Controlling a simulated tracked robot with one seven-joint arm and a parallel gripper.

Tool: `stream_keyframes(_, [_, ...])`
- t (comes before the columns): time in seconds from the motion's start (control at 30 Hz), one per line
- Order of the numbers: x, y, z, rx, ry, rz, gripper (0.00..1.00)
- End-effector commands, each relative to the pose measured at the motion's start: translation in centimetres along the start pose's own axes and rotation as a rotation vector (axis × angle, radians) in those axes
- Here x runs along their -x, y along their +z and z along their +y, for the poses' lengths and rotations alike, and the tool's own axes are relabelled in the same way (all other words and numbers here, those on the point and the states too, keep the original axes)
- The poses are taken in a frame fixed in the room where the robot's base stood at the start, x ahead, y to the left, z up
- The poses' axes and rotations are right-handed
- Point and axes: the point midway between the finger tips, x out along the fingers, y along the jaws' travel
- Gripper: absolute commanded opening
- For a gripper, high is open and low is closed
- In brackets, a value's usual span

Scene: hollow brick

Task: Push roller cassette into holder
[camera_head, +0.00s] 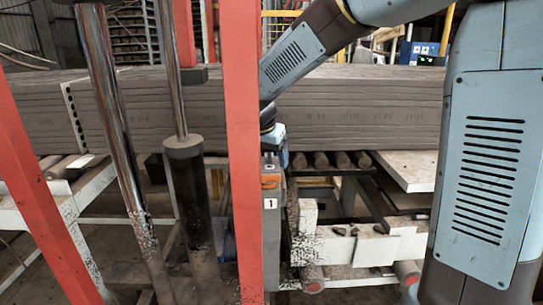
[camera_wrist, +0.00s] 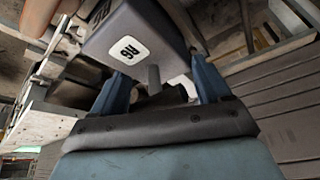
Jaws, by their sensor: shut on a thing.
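The roller cassette seems to be the dark grey box with a white marked label (camera_wrist: 130,45) in the wrist view. My gripper (camera_wrist: 161,75) has its two blue fingers at either side of this box, gripping it. In the head view my gripper (camera_head: 272,140) points down, just right of a red post, onto a tall narrow grey body with a white label "1" (camera_head: 271,225). I cannot tell whether that body is the cassette, the holder or both. The holder cannot be clearly made out, and how far the cassette sits in it is hidden.
A red post (camera_head: 243,130) stands close on the left of my gripper. A chrome rod with a dark cylinder (camera_head: 188,190) stands further left. Long stacked grey bricks (camera_head: 355,105) lie behind on rollers (camera_head: 340,160). A worn white frame (camera_head: 345,245) is at the right.

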Motion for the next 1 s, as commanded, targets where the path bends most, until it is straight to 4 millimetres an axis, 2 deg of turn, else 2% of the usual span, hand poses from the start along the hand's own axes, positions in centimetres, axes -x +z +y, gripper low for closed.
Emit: stream_keyframes(1.0, [-1.3, 0.5, 0.0, 0.0, -0.001, 0.001, 0.28])
